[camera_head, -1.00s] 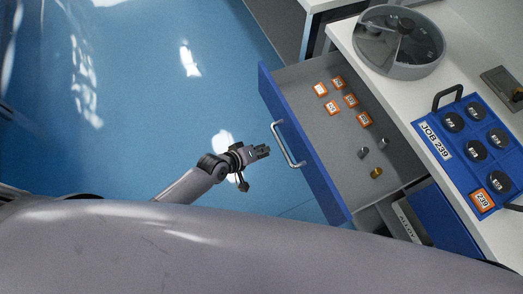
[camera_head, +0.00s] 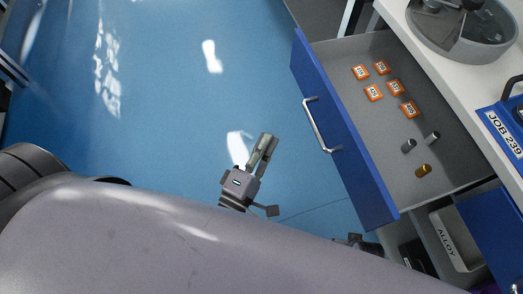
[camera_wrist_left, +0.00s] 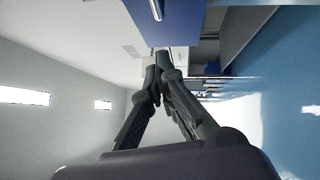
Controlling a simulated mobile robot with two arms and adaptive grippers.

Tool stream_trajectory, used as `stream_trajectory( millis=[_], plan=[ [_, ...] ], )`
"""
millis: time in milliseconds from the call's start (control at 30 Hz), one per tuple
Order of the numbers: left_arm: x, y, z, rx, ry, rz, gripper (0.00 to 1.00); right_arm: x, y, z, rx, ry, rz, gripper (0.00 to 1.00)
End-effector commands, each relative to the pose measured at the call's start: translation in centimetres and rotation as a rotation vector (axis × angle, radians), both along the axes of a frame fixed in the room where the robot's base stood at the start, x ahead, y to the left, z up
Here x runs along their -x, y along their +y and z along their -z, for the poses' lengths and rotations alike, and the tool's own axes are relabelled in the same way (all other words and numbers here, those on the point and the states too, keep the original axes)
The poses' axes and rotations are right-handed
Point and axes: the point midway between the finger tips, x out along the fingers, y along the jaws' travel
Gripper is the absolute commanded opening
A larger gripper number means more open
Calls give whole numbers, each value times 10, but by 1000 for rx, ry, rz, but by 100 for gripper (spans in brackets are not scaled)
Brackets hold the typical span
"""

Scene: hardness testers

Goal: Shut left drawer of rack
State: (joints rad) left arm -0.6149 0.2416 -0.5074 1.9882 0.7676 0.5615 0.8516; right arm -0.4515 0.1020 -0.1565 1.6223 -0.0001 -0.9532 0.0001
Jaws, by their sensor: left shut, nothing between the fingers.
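The open drawer has a blue front (camera_head: 345,135) with a silver handle (camera_head: 320,125) and a grey inside (camera_head: 440,100). It is pulled out from under the white worktop. My left gripper (camera_head: 267,146) is shut and empty, over the floor to the left of the handle and apart from it. In the left wrist view my shut fingertips (camera_wrist_left: 160,62) show below a blue front (camera_wrist_left: 170,22) with a handle (camera_wrist_left: 156,10); I cannot tell the gap there. A small dark part, perhaps my right gripper (camera_head: 357,242), shows at the lower edge near the drawer's near corner; its jaws are unclear.
Several orange tags (camera_head: 395,88) and small metal cylinders (camera_head: 423,170) lie in the drawer. A grey bin labelled ALLOY (camera_head: 447,237) and another blue front (camera_head: 495,230) are to the lower right. Blue floor is clear left of the drawer.

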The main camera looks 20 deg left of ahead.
Motion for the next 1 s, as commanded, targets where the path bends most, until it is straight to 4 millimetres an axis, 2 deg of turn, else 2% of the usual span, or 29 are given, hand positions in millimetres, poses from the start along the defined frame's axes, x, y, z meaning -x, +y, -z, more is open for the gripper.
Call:
stream_trajectory(
  millis=[33,200,300,600,1000],
  plan=[
    [-13,-1,-3,2,-4,-4,0,1,0,1,0,2,0,40],
    [-48,-7,-8,2,-3,-2,0,3,0,7,0,3,-1,40],
    [-58,-19,-10,4,0,-1,0,5,-1,10,1,7,-1,40],
    [-71,-39,-14,-2,1,1,0,5,-1,12,0,2,-1,40],
    [-72,-39,-14,-2,0,2,0,6,-1,13,0,5,-2,40]
  ],
)
